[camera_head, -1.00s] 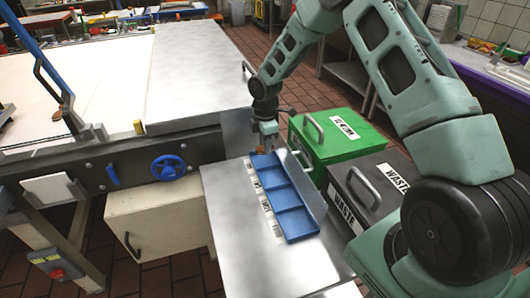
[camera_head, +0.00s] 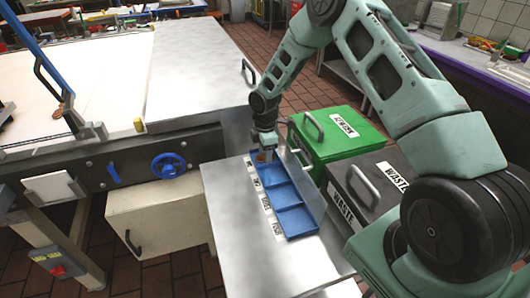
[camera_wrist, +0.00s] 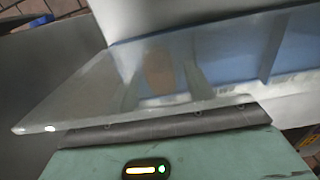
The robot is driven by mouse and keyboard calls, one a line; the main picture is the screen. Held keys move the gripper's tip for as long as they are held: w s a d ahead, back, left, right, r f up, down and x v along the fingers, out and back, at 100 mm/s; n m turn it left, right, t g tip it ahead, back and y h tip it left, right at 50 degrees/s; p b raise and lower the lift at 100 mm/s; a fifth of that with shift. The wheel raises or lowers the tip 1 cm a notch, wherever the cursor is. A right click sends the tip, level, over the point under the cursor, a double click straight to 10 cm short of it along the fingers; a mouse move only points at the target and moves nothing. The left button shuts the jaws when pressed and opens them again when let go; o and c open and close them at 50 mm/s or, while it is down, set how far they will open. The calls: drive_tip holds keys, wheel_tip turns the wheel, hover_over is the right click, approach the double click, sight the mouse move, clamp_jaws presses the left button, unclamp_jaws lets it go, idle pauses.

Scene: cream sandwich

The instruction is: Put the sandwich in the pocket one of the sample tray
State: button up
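The blue sample tray (camera_head: 296,206) lies on the metal table, its pockets in a row running away from me. My gripper (camera_head: 264,148) points down over its far-end pocket, beside the label strip's far end. The small brown sandwich (camera_head: 261,157) shows at the fingertips, at that pocket. In the wrist view the sandwich (camera_wrist: 160,69) is a blurred brown oval seen through a clear panel. My gripper's fingers (camera_wrist: 163,80) stand on both sides of it with narrow gaps, so they look open. Whether the sandwich rests on the pocket floor is hard to tell.
A raised clear panel (camera_head: 308,187) runs along the tray's right side. A green bin (camera_head: 333,138) and a black waste bin (camera_head: 374,186) stand to the right. Bare metal table (camera_head: 235,225) lies left of the tray. The conveyor machine (camera_head: 75,165) is farther left.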

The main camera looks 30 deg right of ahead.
wheel_tip(320, 180, up, 12)
drive_tip(key=b, duration=0.1)
drive_tip(key=s+a+r+m, duration=0.1)
drive_tip(key=s+a+r, duration=0.3)
drive_tip(key=s+a, duration=0.3)
drive_tip(key=s+a+r+m, duration=0.2)
drive_tip(key=s+a+r, duration=0.3)
drive_tip(key=a, duration=0.4)
drive_tip(key=s+a+r+m, duration=0.1)
drive_tip(key=s+a+m, duration=0.1)
drive_tip(key=s, duration=1)
drive_tip(key=s+a+r+m, duration=0.2)
drive_tip(key=s+a+m, duration=0.1)
drive_tip(key=s, duration=0.9)
drive_tip(key=shift+s+a+r+y, duration=0.15)
drive_tip(key=shift+s+a+y, duration=0.1)
drive_tip(key=shift+s+y, duration=0.05)
